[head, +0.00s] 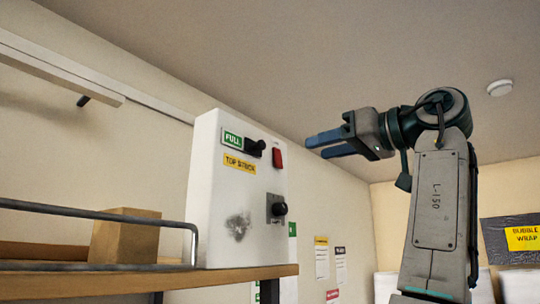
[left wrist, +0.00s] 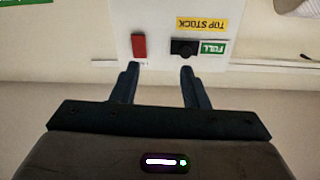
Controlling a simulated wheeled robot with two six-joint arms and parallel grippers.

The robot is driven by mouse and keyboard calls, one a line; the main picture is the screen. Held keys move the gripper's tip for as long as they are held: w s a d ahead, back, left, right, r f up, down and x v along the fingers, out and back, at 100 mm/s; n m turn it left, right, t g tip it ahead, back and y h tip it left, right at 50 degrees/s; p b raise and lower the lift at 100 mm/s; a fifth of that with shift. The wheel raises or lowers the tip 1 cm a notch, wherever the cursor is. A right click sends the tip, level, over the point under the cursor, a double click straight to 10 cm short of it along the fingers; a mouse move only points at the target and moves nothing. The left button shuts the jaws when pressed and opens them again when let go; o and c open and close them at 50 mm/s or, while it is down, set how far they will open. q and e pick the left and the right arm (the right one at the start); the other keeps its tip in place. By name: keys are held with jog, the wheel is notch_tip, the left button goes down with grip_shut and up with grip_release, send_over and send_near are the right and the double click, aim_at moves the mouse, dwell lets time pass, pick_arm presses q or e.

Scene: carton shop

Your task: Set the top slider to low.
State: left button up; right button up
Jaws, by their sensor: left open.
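A white control box (head: 207,185) stands on a wooden shelf in the head view. A black knob (head: 257,148) sits near its top, right beside a green FULL label (head: 233,138), with a yellow TOP STOCK label (head: 239,163) below. No low mark is readable. My left gripper (head: 315,147) is open and empty, apart from the box to its right, fingers pointing at it. In the left wrist view the box appears upside down; the black knob (left wrist: 184,48) lies beyond one fingertip of the gripper (left wrist: 160,71). My right gripper is not in view.
A red switch (head: 277,157) sits right of the knob, and a second black knob on a grey plate (head: 278,208) is lower down. A cardboard box (head: 125,236) stands on the shelf (head: 240,273) behind a metal rail (head: 90,213). Air between gripper and box is clear.

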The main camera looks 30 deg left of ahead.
aim_at(263, 143)
pick_arm(q)
jog(key=s+r+n, duration=0.1)
jog(key=s+r, duration=0.1)
jog(key=s, duration=0.2)
jog(key=shift+n+g, duration=0.3)
jog(key=shift+g, duration=0.2)
jog(key=a+p, duration=0.1)
jog(key=a, duration=0.2)
jog(key=a+p, duration=0.1)
jog(key=a, duration=0.2)
jog(key=a+p, duration=0.1)
jog(key=a, duration=0.2)
jog(key=shift+w+a+r, duration=0.1)
jog(key=shift+w+r, duration=0.15)
jog(key=shift+w, duration=0.1)
jog(key=shift+w+a+f, duration=0.1)
jog(key=shift+a, duration=0.5)
grip_shut()
